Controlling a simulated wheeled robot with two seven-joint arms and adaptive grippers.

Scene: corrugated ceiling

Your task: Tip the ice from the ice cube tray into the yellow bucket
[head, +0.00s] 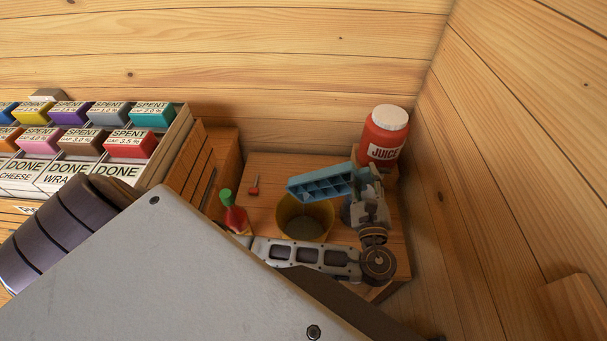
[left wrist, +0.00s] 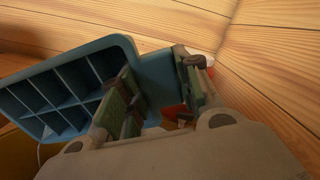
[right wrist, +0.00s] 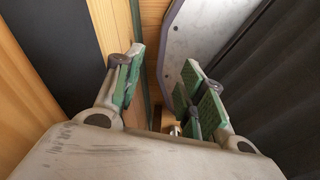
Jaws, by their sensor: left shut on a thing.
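The blue ice cube tray (head: 322,185) is held over the yellow bucket (head: 305,222), tilted with its compartments facing partly toward the head camera. No ice shows in the compartments I can see. My left gripper (head: 366,186) is shut on the tray's right end. In the left wrist view the tray (left wrist: 70,85) has its end between the fingers of the gripper (left wrist: 158,95). The bucket stands on the wooden table; its inside looks dark, and I cannot tell what lies in it. My right gripper (right wrist: 155,90) has its fingers apart with nothing between them.
A red juice jar (head: 384,135) with a white lid stands at the back right. Labelled bins (head: 90,150) stand left. Wooden walls close the corner.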

